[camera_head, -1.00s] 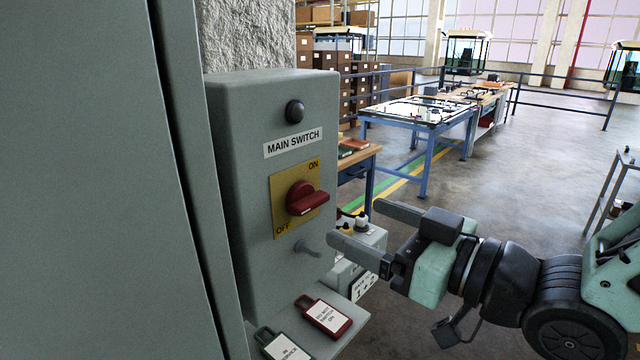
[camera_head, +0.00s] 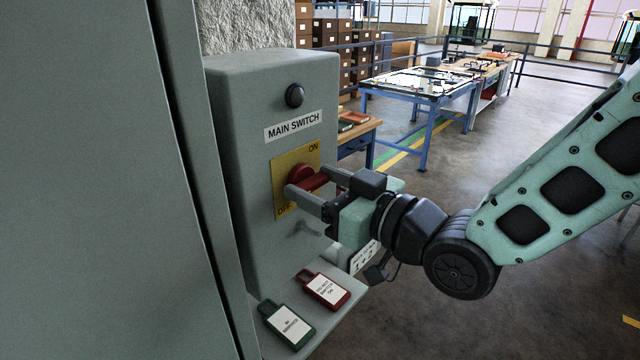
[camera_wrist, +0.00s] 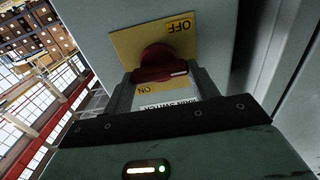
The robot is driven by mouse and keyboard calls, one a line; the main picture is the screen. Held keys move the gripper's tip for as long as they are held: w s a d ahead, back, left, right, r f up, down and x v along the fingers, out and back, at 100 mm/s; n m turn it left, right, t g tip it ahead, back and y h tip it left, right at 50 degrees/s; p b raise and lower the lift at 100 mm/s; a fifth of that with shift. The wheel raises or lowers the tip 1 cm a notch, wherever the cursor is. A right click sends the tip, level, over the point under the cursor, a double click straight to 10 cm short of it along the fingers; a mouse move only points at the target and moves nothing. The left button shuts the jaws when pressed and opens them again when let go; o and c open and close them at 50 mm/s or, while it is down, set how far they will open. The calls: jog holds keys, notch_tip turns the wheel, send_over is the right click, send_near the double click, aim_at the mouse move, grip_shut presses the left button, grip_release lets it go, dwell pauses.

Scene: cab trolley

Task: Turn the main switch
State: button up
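The main switch is a red rotary knob (camera_head: 302,173) on a yellow plate (camera_head: 281,177) marked ON at top right and OFF at bottom left. It sits on a grey box under a MAIN SWITCH label (camera_head: 293,127). My gripper (camera_head: 318,186) is at the knob, one finger on each side of its grip bar. In the wrist view, the red knob (camera_wrist: 158,62) lies between the spread fingers of my gripper (camera_wrist: 163,88). The fingers look open around it; firm contact cannot be made out. The near finger hides part of the knob in the head view.
A dark round button or lamp (camera_head: 294,95) sits above the label. A small peg (camera_head: 305,229) sticks out below the plate. A red tag (camera_head: 326,289) and a green tag (camera_head: 288,325) lie on the ledge below. A grey cabinet (camera_head: 100,180) stands close on the left.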

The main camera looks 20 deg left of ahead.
jog(key=shift+c, duration=0.6)
jog(key=m+b, duration=0.1)
jog(key=m, duration=0.2)
jog(key=shift+w+d+f, duration=0.1)
jog(key=m, duration=0.5)
jog(key=shift+w+m, duration=0.1)
jog(key=shift+m, duration=0.2)
jog(key=m, duration=0.4)
jog(key=shift+f+m+p, duration=0.15)
jog(key=shift+m+p, duration=0.45)
jog(key=shift+m, duration=2.1)
